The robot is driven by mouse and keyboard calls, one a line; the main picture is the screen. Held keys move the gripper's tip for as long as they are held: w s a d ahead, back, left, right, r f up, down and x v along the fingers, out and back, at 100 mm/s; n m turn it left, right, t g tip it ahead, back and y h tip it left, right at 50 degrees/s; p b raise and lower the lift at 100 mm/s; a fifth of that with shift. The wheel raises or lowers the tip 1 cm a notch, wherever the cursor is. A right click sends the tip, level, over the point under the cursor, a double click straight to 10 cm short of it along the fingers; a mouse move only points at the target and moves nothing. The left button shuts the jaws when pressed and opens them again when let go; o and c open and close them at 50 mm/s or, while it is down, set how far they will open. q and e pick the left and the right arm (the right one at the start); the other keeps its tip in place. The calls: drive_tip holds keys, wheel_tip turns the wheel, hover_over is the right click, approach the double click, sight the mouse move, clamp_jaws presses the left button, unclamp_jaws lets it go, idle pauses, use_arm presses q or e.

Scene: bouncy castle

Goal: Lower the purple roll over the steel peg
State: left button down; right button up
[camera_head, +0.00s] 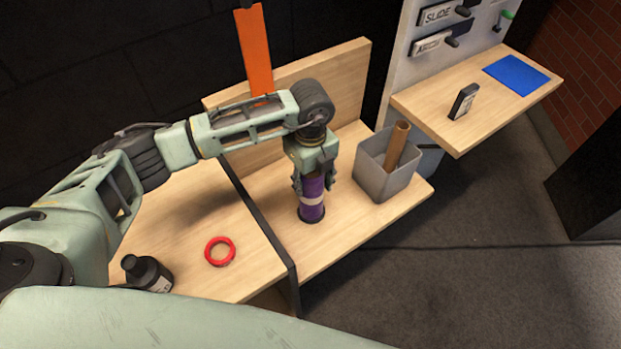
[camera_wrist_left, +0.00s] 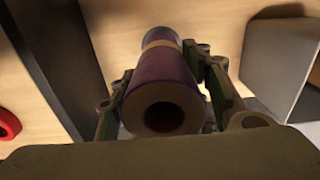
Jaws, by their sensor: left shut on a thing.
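The purple roll (camera_head: 312,208) has a pale band around its middle and stands about upright over the right section of the wooden bench. My left gripper (camera_head: 312,183) points down and is shut on the upper part of the roll. In the left wrist view the roll (camera_wrist_left: 165,85) sits between the two fingers of the left gripper (camera_wrist_left: 168,95), and its open end shows a dark hole. A dark round base (camera_head: 311,218) shows at the roll's lower end. I cannot see the steel peg, so I cannot tell whether the roll is around it. My right gripper is not in view.
A grey bin (camera_head: 378,178) holding a brown tube (camera_head: 397,146) stands to the right of the roll. A dark divider (camera_head: 262,222) runs to its left. A red ring (camera_head: 220,251) and a black bottle (camera_head: 148,273) are on the left section. An orange strip (camera_head: 254,52) rises behind.

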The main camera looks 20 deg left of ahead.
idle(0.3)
use_arm(q)
drive_tip(key=c, duration=0.9)
unclamp_jaws()
wheel_tip(320, 180, up, 12)
drive_tip(key=shift+f, duration=0.1)
